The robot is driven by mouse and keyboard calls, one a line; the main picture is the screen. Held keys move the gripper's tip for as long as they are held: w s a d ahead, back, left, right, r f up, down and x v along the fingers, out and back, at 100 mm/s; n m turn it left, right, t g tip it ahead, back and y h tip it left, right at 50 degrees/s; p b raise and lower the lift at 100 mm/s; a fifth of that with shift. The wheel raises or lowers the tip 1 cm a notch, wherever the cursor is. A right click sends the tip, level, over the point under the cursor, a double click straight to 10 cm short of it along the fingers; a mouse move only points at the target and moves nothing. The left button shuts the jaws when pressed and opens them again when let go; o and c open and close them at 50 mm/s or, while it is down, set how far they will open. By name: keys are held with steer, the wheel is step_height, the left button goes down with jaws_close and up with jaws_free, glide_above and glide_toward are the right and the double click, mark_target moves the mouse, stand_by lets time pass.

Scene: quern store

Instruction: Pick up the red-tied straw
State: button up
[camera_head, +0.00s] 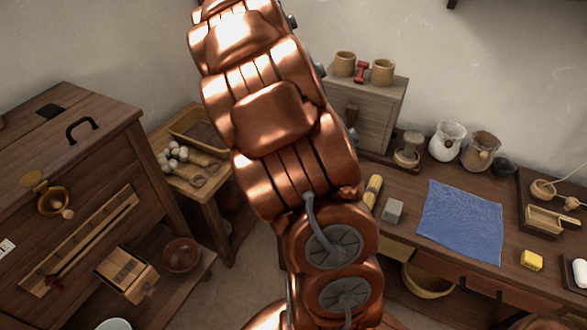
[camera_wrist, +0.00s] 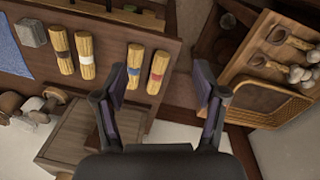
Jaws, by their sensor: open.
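The red-tied straw (camera_wrist: 158,72) is a short yellow bundle with a red band, lying on the dark wooden table in the wrist view. My gripper (camera_wrist: 161,72) is open and empty, with one finger on each side of the red-tied straw in the picture. The straw seems to lie below the fingers, and I cannot tell the gap. The left finger is over or beside the blue-tied straw (camera_wrist: 134,66). A white-tied bundle (camera_wrist: 86,55) and a dark-tied bundle (camera_wrist: 61,50) lie further left. In the head view my arm hides the red-tied straw and my gripper.
A grey stone block (camera_head: 393,211) and a blue cloth (camera_head: 460,222) lie on the table (camera_head: 408,235). A wooden cabinet (camera_head: 365,105) stands behind. In the wrist view, a side table with a wicker tray (camera_wrist: 268,100) and wooden scoops (camera_wrist: 280,37) is to the right.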

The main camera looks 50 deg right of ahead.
steer(key=w+d+f+m, duration=0.1)
steer(key=d+f, duration=0.3)
steer(key=w+d+f+m+b, duration=0.1)
steer(key=w+d+f, duration=0.1)
steer(key=d+f, duration=0.2)
steer(key=w+d+f+m+b, duration=0.1)
steer(key=w+d+f, duration=0.1)
steer(key=d+f, duration=0.2)
steer(key=shift+w+d+f+t+y, duration=0.1)
steer(key=shift+d+f+t+y, duration=0.1)
steer(key=shift+f+t+y, duration=0.15)
steer(key=shift+d+f+p, duration=0.2)
steer(key=shift+f+p, duration=0.65)
steer(key=shift+f, duration=3.1)
steer(key=shift+c, duration=0.2)
steer(key=shift+r, duration=0.1)
steer(key=c, duration=1.3)
